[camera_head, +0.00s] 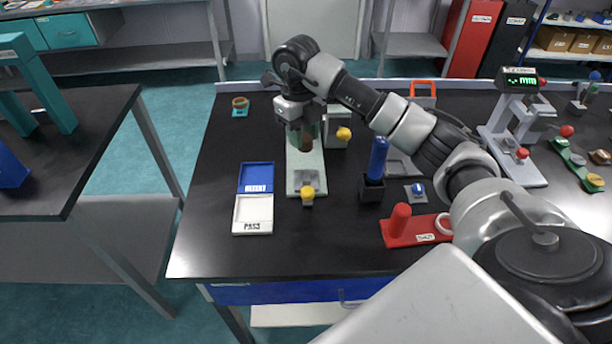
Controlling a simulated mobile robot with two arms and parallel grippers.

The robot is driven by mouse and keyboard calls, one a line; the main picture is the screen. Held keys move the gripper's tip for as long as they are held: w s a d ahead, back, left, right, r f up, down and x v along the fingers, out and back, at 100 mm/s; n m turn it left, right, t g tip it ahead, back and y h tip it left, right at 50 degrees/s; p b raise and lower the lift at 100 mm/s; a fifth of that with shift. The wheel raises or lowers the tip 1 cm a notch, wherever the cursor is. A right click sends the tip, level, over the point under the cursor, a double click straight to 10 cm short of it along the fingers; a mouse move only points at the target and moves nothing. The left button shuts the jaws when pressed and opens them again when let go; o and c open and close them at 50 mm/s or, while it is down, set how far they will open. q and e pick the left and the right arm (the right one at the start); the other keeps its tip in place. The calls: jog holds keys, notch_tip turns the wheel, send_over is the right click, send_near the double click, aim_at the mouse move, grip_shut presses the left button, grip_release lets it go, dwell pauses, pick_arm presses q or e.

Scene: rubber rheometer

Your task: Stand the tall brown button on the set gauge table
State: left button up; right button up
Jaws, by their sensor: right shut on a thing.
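My right gripper (303,130) points down over a pale green stand (305,165) in the middle of the black bench. It is shut on a small brown piece, the tall brown button (306,143), which shows just below the jaws, against the stand. Whether the button touches the stand is too small to tell. The front of the stand has a grey pad and a yellow knob (307,192). A digital gauge (519,82) reading mm stands at the right on a pale frame. Which of these carries the set gauge table is not clear. My left gripper is not in view.
A blue and white PASS tray (253,214) lies left of the stand. A blue-handled tool (376,160) stands upright to its right. A red block with a post (403,226) lies near the front. A brown ring on a teal holder (240,103) sits at the back left.

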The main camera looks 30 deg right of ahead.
jog(key=shift+w+d+r+m, duration=0.15)
jog(key=shift+d+m, duration=0.15)
jog(key=shift+m, duration=0.4)
jog(key=shift+d, duration=0.1)
jog(key=p, duration=0.2)
send_near(306, 176)
jog(key=shift+m, duration=0.3)
jog(key=f, duration=0.5)
jog(key=shift+s+f, duration=0.15)
jog(key=shift+s, duration=0.25)
jog(key=shift+f, duration=0.35)
jog(key=o, duration=0.5)
jog(key=shift+f, duration=0.15)
jog(key=shift+c, duration=0.2)
jog(key=o, duration=0.4)
jog(key=shift+o, duration=0.2)
